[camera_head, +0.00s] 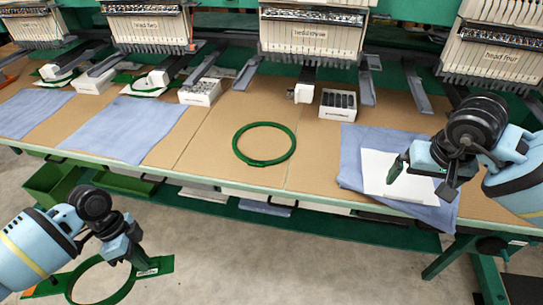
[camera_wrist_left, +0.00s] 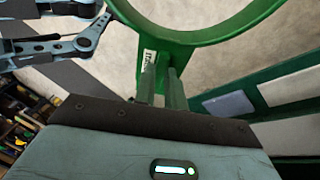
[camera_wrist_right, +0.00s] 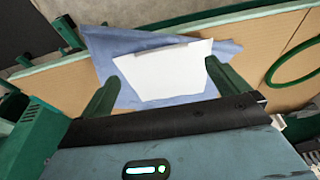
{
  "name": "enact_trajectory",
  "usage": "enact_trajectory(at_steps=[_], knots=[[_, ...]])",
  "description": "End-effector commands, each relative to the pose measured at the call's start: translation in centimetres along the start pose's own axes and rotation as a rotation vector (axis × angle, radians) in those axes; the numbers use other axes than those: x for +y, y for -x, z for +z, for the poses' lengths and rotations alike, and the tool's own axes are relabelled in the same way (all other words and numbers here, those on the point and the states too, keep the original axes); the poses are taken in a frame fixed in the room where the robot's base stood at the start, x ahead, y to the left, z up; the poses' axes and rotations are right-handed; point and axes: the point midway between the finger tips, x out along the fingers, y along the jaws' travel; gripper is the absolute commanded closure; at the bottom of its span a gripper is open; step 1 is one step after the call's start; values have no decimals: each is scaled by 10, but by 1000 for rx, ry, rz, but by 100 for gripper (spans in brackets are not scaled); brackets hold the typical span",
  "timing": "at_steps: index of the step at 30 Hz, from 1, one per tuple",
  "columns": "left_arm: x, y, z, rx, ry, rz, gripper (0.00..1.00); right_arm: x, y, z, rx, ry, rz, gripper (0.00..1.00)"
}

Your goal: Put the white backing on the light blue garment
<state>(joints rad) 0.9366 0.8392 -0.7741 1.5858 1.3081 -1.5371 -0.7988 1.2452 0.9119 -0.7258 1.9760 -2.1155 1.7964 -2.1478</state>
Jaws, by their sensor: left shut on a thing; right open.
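The light blue garment (camera_head: 350,160) lies on the table at the right; it also shows in the right wrist view (camera_wrist_right: 105,50). The white backing (camera_head: 385,172) lies on top of it; it also shows in the right wrist view (camera_wrist_right: 165,70), slightly askew to the garment. My right gripper (camera_head: 418,180) is open above the backing, its fingers (camera_wrist_right: 160,85) on either side of it in view. My left gripper (camera_head: 143,266) is shut on a green hoop (camera_head: 72,284) by its labelled tab (camera_wrist_left: 150,60), in front of the table and below its top.
A green ring (camera_head: 264,163) lies alone on the middle of the brown table (camera_head: 220,135). Two blue cloths (camera_head: 125,125) lie at the left. White boxes (camera_head: 200,92) and embroidery heads (camera_head: 313,40) line the back. The table around the ring is clear.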

Motion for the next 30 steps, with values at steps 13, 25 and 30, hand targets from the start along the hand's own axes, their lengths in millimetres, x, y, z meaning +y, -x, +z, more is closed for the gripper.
enact_trajectory(at_steps=[13, 25, 30], knots=[[0, 5, -2, 2, -2, -6, 100, 0, 57, 0, 0, -1, 1, 0], [0, 5, -2, 2, -2, -6, 100, 0, 59, 0, -1, -1, 1, 0], [0, 5, -2, 2, -2, -6, 100, -5, 54, 4, -18, -6, -20, 0]])
